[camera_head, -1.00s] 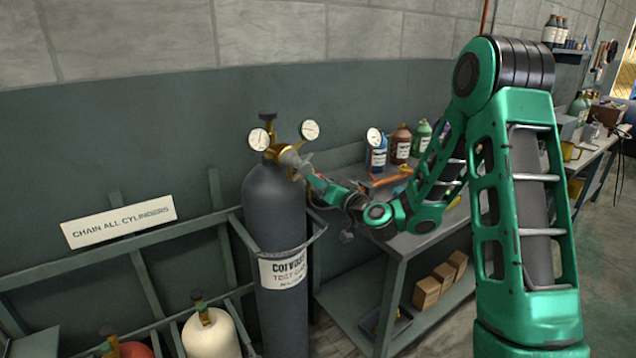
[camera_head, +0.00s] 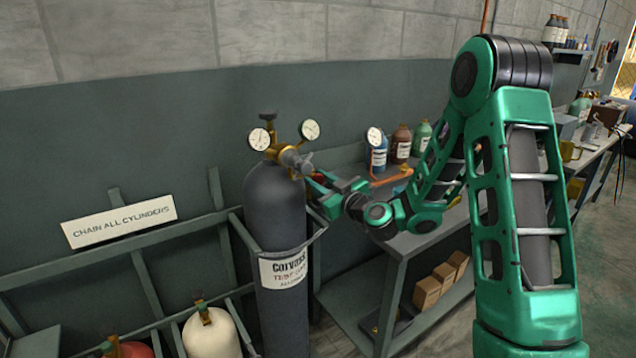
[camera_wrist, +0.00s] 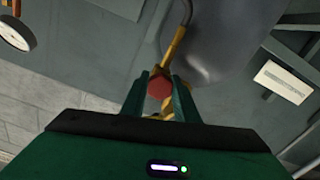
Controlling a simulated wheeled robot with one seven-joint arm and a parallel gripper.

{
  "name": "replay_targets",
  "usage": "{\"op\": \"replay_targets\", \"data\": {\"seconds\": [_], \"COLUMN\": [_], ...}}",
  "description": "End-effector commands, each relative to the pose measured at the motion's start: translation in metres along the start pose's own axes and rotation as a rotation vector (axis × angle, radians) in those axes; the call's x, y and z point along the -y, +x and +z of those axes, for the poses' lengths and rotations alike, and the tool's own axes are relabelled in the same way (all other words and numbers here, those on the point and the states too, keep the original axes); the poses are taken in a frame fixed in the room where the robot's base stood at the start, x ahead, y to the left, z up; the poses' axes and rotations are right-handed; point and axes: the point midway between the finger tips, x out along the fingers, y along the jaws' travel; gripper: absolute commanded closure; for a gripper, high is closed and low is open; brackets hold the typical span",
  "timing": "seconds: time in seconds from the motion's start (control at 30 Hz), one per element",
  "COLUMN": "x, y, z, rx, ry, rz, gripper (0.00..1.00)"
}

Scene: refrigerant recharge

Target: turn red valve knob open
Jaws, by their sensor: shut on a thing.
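The red valve knob (camera_wrist: 160,86) shows in the wrist view at the end of a brass stem, between the two green fingers of my gripper (camera_wrist: 161,92). My gripper is shut on it. In the head view my gripper (camera_head: 316,180) is at the right side of the regulator on top of the tall dark grey cylinder (camera_head: 274,210). The knob is mostly hidden by my gripper there. The brass regulator (camera_head: 284,152) carries two round white gauges (camera_head: 259,139) and a grey cylindrical part (camera_head: 296,161).
A metal rack (camera_head: 190,232) holds the tall cylinder, with a white cylinder (camera_head: 210,335) low at the left. A workbench (camera_head: 430,240) at the right bears blue, brown and green bottles (camera_head: 401,143). A sign (camera_head: 118,221) hangs left of the cylinder.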

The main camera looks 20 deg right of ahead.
Motion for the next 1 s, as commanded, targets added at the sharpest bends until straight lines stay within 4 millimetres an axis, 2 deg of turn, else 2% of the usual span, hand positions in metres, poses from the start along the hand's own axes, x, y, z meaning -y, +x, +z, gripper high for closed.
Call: {"op": "replay_targets", "data": {"seconds": [0.23, 0.7, 0.73, 0.8, 1.0], "x": [0.0013, 0.0007, 0.0006, 0.0004, -0.0002], "y": [-0.0012, -0.0013, -0.0013, -0.0011, -0.0007], "z": [0.0044, 0.0045, 0.0045, 0.0042, 0.0021], "rx": [0.009, 0.009, 0.009, 0.008, 0.004], "ry": [-0.068, -0.081, -0.081, -0.081, -0.08], "rz": [-0.003, -0.002, -0.002, -0.002, 0.0], "gripper": [0.95, 0.95, 0.7, 0.54, 0.54]}}
